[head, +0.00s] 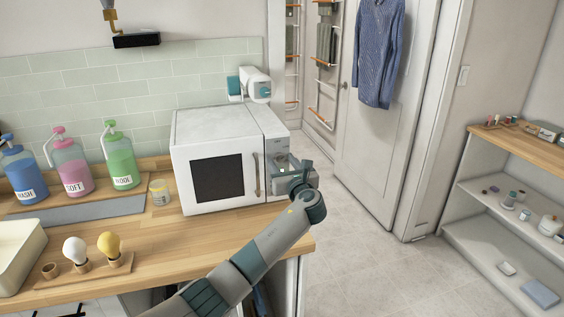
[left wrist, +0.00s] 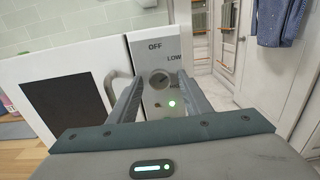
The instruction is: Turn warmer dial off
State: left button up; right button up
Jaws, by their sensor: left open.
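The warmer (head: 215,160) is a white box with a dark window and a bar handle, on the wooden counter. In the left wrist view its control panel (left wrist: 144,50) carries the words OFF and LOW; a third label is partly hidden by a finger. The round grey dial (left wrist: 160,80) sits below OFF, with a lit green light (left wrist: 172,104) under it. Where the dial points is too small to tell surely. My left gripper (head: 284,166) is in front of the panel, open, its fingers (left wrist: 160,85) either side of the dial; contact cannot be told. My right gripper is out of view.
Blue, pink and green pump bottles (head: 120,165) stand on the counter (head: 190,245) at left, with a small jar (head: 159,193) beside the warmer. Floor (head: 350,255) is clear right of the counter.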

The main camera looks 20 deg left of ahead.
pick_arm(q)
jog(key=c, duration=1)
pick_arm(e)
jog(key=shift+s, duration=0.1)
pick_arm(q)
jog(key=shift+f+n, duration=0.1)
jog(key=shift+n, duration=0.3)
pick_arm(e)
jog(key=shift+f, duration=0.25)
pick_arm(q)
jog(key=n+b, duration=0.2)
jog(key=n, duration=0.2)
jog(key=shift+d+f+b, duration=0.1)
jog(key=shift+b, duration=0.25)
jog(key=n+b, duration=0.4)
jog(key=n, duration=0.2)
jog(key=shift+n, duration=0.4)
jog(key=shift+r+n, duration=0.2)
jog(key=shift+n, duration=0.1)
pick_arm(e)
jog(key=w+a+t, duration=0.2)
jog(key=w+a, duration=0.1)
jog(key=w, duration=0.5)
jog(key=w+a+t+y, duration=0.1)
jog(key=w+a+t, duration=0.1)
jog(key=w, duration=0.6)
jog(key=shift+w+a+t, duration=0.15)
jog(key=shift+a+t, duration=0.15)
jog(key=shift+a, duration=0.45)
